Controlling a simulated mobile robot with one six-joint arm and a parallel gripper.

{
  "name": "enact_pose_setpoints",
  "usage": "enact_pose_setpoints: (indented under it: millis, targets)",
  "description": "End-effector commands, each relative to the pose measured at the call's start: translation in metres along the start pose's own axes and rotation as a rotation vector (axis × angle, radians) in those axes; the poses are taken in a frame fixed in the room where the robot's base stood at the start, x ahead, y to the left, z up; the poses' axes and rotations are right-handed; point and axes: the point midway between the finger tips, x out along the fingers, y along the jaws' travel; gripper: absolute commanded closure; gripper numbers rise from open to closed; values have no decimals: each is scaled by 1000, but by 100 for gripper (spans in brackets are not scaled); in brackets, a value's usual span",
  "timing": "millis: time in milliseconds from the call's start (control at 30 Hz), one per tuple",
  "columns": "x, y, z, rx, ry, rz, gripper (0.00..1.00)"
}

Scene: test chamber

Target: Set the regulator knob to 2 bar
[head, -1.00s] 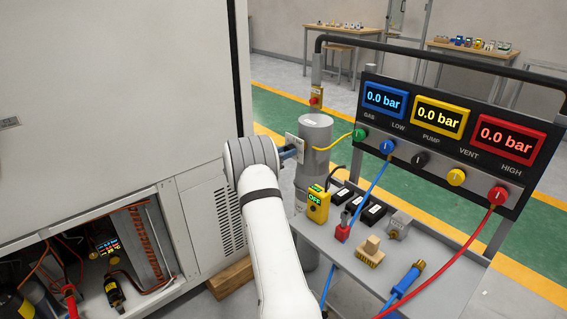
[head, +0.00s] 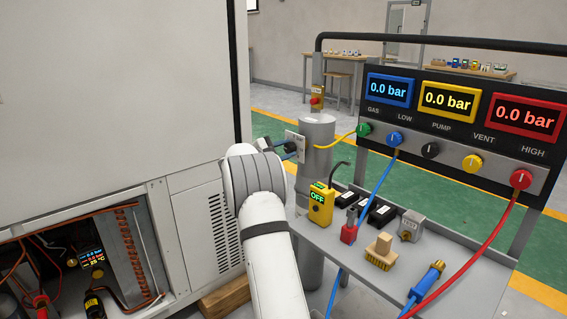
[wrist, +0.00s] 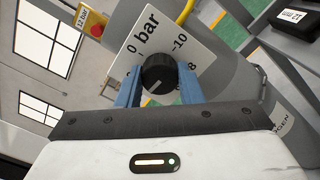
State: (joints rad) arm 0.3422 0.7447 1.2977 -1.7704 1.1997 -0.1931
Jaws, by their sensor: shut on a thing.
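The regulator knob (wrist: 159,73) is round and black, with a pale line on its face towards the lower left of the wrist view. It sits on a white dial plate (wrist: 150,36) printed "bar", with 0, 10 and 8 readable; other marks are hidden. My gripper (wrist: 159,82) is shut on the knob, one blue finger at each side. In the head view, the white plate (head: 293,141) stands at the grey cylinder (head: 318,132), and my arm partly hides the knob. The blue (head: 389,90), yellow (head: 449,98) and red (head: 525,115) displays each read 0.0 bar.
A shelf (head: 460,288) at the right holds a yellow box reading OFF (head: 320,204), a brush (head: 380,252) and a blue-handled tool (head: 427,284). Blue and red hoses hang from the panel. A large white cabinet (head: 110,80) stands close at the left.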

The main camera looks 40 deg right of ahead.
Motion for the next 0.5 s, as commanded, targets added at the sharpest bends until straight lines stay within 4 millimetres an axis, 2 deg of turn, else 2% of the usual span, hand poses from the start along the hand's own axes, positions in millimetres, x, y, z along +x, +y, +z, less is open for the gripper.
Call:
enact_pose_setpoints:
  millis: [200,500]
  targets:
    - [2,-4,-1,204,-5,3,89]
    - [2,-2,0,418,-5,3,89]
